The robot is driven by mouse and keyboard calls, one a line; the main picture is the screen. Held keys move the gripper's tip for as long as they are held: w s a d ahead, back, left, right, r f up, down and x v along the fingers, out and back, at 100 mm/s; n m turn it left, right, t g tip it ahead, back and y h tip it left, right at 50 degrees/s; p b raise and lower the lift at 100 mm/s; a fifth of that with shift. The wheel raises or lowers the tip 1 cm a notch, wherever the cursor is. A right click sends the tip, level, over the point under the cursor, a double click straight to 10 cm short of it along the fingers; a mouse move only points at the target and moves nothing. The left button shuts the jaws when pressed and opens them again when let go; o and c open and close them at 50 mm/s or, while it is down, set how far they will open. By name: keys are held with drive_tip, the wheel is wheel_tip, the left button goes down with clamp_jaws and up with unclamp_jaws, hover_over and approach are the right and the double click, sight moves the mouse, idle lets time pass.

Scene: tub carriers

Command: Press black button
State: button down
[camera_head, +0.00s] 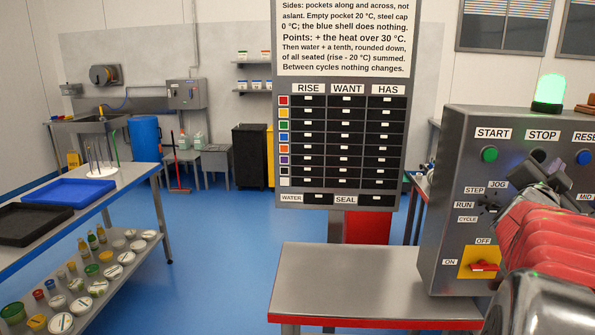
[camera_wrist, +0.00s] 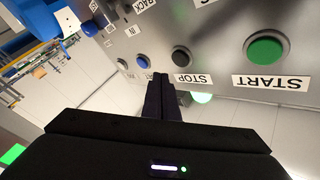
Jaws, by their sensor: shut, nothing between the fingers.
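The black button (camera_wrist: 182,57) sits on the grey panel above the STOP label in the wrist view, where the lettering appears upside down. The green START button (camera_wrist: 265,50) is to its right and a blue button (camera_wrist: 143,61) to its left. My gripper (camera_wrist: 159,80) is shut and empty, with its fingertips just below and between the black and blue buttons. I see no contact with the black button. In the head view my dark gripper (camera_head: 541,180) is in front of the panel below the STOP label (camera_head: 542,135) and covers much of that area.
The control box (camera_head: 455,150) also carries a STEP/RUN selector (camera_head: 491,206), a red OFF/ON switch (camera_head: 484,266) and a lit green lamp (camera_head: 549,93). A steel table (camera_head: 375,285) stands left of it. A bench with blue (camera_head: 68,192) and black trays is at far left.

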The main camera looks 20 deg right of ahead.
drive_tip(key=s, duration=0.1)
drive_tip(key=s+a, duration=0.1)
drive_tip(key=shift+s+a, duration=0.2)
drive_tip(key=shift+s, duration=0.2)
idle(0.5)
drive_tip(key=w+a+f+n+t+y, duration=0.3)
drive_tip(key=w+a, duration=0.4)
drive_tip(key=a, duration=0.1)
drive_tip(key=w+a+f+n+t+y, duration=0.3)
drive_tip(key=w+a, duration=0.5)
drive_tip(key=w+a+f+n+y, duration=0.2)
drive_tip(key=a+f+n+y, duration=0.1)
drive_tip(key=a, duration=0.5)
drive_tip(key=w+a+f+n+y, duration=0.2)
drive_tip(key=a+f+y, duration=0.1)
drive_tip(key=a, duration=0.5)
drive_tip(key=s+a+f+n+g+y, duration=0.1)
drive_tip(key=s+a+f+n+y, duration=0.2)
drive_tip(key=a, duration=0.4)
drive_tip(key=s+a+f+n+g+y, duration=0.1)
drive_tip(key=s+a+f+n, duration=0.1)
drive_tip(key=a+f, duration=0.35)
drive_tip(key=s+a+f+n+g+y, duration=0.2)
drive_tip(key=s+a+f+n+g, duration=0.2)
drive_tip(key=s+a, duration=0.8)
wheel_tip(320, 180, down, 2)
drive_tip(key=shift+f+n+y, duration=0.15)
drive_tip(key=shift+n+y, duration=0.15)
drive_tip(key=shift+n, duration=0.6)
